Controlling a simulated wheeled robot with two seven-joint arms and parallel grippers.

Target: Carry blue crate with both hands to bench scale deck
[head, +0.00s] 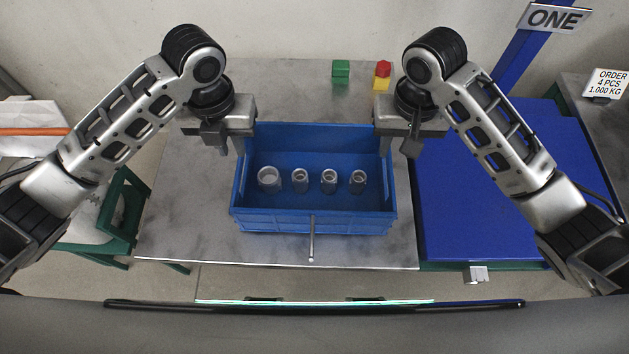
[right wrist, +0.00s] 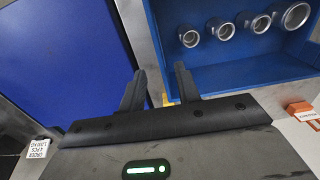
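The blue crate (head: 312,222) stands level on the grey table and holds several grey metal castings in a row. My left gripper (head: 228,146) is at the crate's left wall near its back corner, fingers apart. My right gripper (head: 398,146) is at the right wall near the back corner, fingers apart. In the right wrist view the right gripper's fingers (right wrist: 160,78) are spread over the crate's side wall (right wrist: 160,40); contact is not clear. The bench scale deck (head: 475,200) is the flat blue plate right of the crate, empty.
A blue post with a sign reading ONE (head: 554,18) rises behind the deck. A green block (head: 341,69), a red block (head: 383,68) and a yellow block (head: 381,83) sit behind the crate. An order card (head: 606,83) stands at right. A thin metal rod (head: 312,240) shows before the crate.

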